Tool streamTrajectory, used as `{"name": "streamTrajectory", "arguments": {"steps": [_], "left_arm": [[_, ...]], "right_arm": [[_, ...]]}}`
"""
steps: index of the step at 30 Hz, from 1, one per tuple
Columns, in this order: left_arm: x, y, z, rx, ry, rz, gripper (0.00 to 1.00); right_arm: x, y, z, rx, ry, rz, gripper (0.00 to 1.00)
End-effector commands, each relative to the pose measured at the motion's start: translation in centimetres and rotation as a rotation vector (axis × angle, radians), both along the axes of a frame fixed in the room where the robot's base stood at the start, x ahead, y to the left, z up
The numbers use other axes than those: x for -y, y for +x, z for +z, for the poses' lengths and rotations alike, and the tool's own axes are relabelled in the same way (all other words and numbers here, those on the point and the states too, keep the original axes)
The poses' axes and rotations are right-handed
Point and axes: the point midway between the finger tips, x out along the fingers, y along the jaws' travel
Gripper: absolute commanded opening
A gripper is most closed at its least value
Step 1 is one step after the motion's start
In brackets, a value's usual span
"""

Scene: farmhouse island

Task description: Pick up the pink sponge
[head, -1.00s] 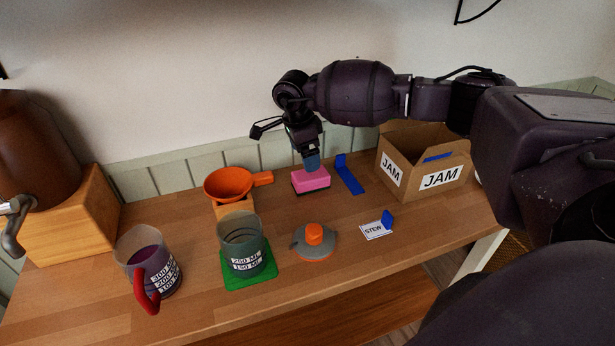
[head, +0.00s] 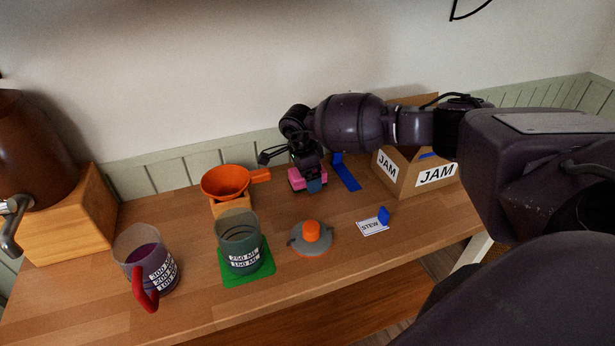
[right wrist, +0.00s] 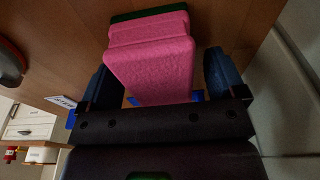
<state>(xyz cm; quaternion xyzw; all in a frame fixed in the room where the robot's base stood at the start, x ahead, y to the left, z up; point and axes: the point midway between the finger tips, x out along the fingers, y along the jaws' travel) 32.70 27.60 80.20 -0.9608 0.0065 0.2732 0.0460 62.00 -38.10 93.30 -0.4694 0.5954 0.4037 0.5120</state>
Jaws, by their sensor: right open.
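The pink sponge (head: 296,181) lies at the back of the wooden counter, partly hidden behind my right gripper (head: 313,184). In the right wrist view the sponge (right wrist: 152,58) shows pink with a dark green layer along one side. My right gripper also shows there (right wrist: 164,80), open, with one blue fingertip on each side of the sponge. There are gaps between the fingers and the sponge. My left gripper is not in view.
An orange funnel (head: 225,183) stands left of the sponge, and a blue strip (head: 346,175) lies to its right. A JAM box (head: 436,176), grey lid with orange knob (head: 311,232), STEW card (head: 372,227), clear jug (head: 240,243) on a green mat (head: 262,268) and red-handled jug (head: 148,268) surround it.

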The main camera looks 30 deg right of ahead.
Motion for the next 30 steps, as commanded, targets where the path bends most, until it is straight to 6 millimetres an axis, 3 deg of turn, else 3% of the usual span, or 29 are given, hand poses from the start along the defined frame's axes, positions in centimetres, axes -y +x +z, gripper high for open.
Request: {"name": "streamTrajectory", "arguments": {"steps": [2,13,23,30], "left_arm": [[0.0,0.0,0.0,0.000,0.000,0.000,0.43],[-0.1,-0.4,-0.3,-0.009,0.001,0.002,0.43],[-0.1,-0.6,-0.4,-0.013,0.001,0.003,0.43],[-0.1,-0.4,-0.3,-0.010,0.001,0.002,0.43]], "right_arm": [[0.0,0.0,0.0,0.000,0.000,0.000,0.89],[0.0,0.0,0.0,0.000,0.000,0.000,0.37],[0.0,0.1,0.7,0.002,0.001,0.000,0.36],[0.1,0.1,4.8,0.005,0.000,0.000,0.36]]}}
